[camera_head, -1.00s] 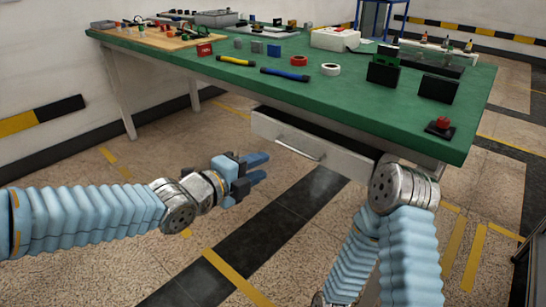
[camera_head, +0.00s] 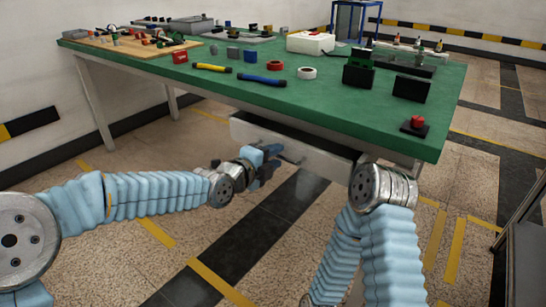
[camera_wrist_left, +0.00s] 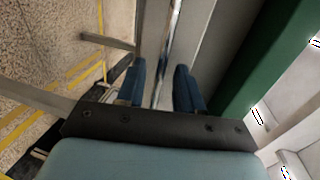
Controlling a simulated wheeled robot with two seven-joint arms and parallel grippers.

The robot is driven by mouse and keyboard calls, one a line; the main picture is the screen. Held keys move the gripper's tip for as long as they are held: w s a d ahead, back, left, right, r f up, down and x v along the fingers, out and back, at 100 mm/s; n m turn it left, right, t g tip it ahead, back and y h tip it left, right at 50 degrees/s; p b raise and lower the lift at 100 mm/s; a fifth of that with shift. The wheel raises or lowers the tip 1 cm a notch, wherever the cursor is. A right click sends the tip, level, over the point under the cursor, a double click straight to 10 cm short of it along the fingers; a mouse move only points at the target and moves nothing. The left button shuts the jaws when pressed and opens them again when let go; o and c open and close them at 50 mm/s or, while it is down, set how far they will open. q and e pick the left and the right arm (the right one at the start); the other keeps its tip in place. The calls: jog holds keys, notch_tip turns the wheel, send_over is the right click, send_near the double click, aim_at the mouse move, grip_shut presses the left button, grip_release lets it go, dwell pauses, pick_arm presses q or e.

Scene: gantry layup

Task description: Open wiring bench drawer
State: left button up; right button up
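The wiring bench (camera_head: 330,85) has a green top, and a pale drawer (camera_head: 325,160) sits under its front edge. A dark gap shows between the bench top and the drawer front. My left gripper (camera_head: 272,160) is at the drawer front, by the handle, which it mostly hides in the head view. In the left wrist view the shiny bar handle (camera_wrist_left: 170,45) runs between the two blue fingers of my left gripper (camera_wrist_left: 159,88). The fingers are apart, with space showing beside the bar. My right arm stands before the drawer's right end; its gripper is out of view.
The bench top holds a red button box (camera_head: 414,125), black holders (camera_head: 410,88), tape rolls (camera_head: 307,73), and yellow and blue tools (camera_head: 262,80). A wooden board (camera_head: 130,44) lies at the far left. The floor in front of the drawer is clear apart from my arms.

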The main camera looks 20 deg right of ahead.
pick_arm(q)
jog(key=shift+c, duration=0.2)
grip_shut()
dwell(1.1)
